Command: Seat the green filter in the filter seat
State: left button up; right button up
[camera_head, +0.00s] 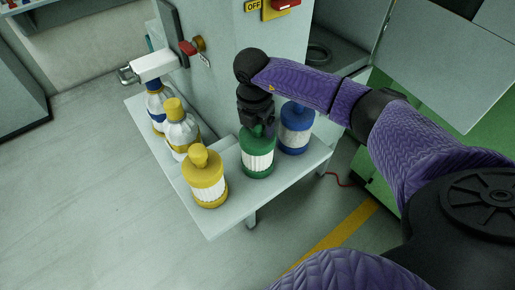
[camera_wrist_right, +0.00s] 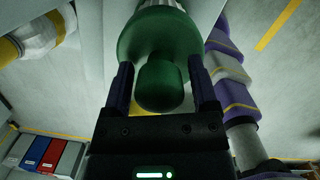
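The green filter (camera_head: 257,152) stands upright on the pale bench (camera_head: 230,213), between a yellow filter and a blue filter. It has a green cap with a knob, a white pleated middle and a green base. My right gripper (camera_head: 258,130) points down at its top. In the right wrist view, the two fingers of my right gripper (camera_wrist_right: 162,88) stand on either side of the green filter's knob (camera_wrist_right: 165,85), with a narrow gap showing beside it. A dark ring (camera_head: 319,54) sits inside the open cabinet; I cannot tell whether it is the filter seat. My left gripper is out of view.
The yellow filter (camera_head: 204,182) and blue filter (camera_head: 295,130) flank the green one closely. Two bottles (camera_head: 180,130) stand at the bench's left side. The cabinet's open door (camera_head: 440,65) hangs at the right. A red switch (camera_head: 285,3) is on the cabinet. Floor at left is clear.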

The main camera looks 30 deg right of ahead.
grip_shut()
dwell(0.9)
dwell(0.4)
